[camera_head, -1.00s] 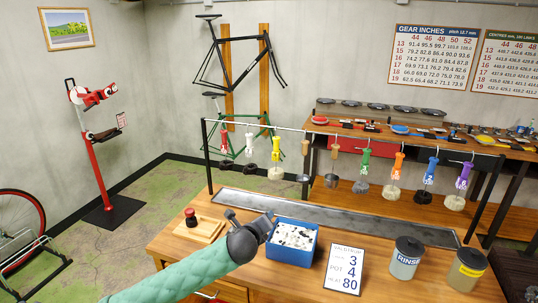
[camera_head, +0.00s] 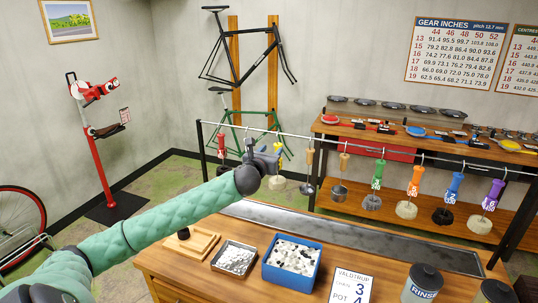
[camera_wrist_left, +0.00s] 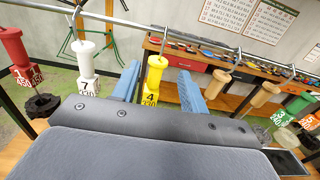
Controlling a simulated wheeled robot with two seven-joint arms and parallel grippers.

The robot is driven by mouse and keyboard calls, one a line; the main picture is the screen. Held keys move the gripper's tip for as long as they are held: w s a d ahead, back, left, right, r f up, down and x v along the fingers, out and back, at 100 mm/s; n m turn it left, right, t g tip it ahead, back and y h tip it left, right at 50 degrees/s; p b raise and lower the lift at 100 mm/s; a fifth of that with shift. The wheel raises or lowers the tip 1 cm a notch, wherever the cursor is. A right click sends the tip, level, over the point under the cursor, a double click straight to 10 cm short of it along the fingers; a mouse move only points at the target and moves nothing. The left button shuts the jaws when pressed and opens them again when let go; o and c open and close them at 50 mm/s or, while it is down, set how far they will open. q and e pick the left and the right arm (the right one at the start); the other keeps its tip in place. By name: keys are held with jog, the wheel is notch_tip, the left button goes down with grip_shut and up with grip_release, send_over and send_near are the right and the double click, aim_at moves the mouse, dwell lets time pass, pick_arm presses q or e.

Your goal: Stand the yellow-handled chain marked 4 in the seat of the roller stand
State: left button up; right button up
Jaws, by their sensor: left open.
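The yellow-handled chain marked 4 hangs from the rail, partly hidden behind my gripper in the head view, where its pale chain (camera_head: 278,184) shows below. In the left wrist view its yellow handle (camera_wrist_left: 156,72) stands upright between the two blue fingers. My left gripper (camera_head: 270,158) is open at the rail; its fingers (camera_wrist_left: 160,86) are on either side of the handle, with gaps visible. A wooden block with a dark knob (camera_head: 204,242) lies on the bench; I cannot tell whether it is the roller stand. My right gripper is not in view.
Chains with red (camera_wrist_left: 12,48), white (camera_wrist_left: 85,58), green (camera_head: 378,174), orange, blue and purple handles hang along the rail (camera_head: 330,142). A metal tray (camera_head: 220,267), blue tub (camera_head: 271,274), sign (camera_head: 350,285) and rinse jar (camera_head: 421,288) stand on the bench.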

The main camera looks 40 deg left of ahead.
aim_at(277, 144)
pick_arm(q)
jog(key=x, duration=0.3)
jog(key=shift+w+a+f, duration=0.1)
jog(key=shift+w+f, duration=0.2)
jog(key=shift+w, duration=0.1)
jog(key=shift+w+a+r, duration=0.1)
jog(key=shift+w+r, duration=0.1)
jog(key=shift+w, duration=0.4)
jog(key=b+x, duration=0.1)
jog(key=x, duration=0.2)
jog(key=shift+a+f, duration=0.15)
notch_tip(277, 144, down, 2)
jog(key=shift+s+f+b, duration=0.1)
jog(key=shift+b, duration=0.2)
jog(key=shift+f, duration=0.45)
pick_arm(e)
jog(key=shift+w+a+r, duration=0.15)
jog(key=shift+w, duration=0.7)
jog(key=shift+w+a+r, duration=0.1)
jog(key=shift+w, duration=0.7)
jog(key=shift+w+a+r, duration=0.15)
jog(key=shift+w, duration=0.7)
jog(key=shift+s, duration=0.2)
pick_arm(q)
grip_shut()
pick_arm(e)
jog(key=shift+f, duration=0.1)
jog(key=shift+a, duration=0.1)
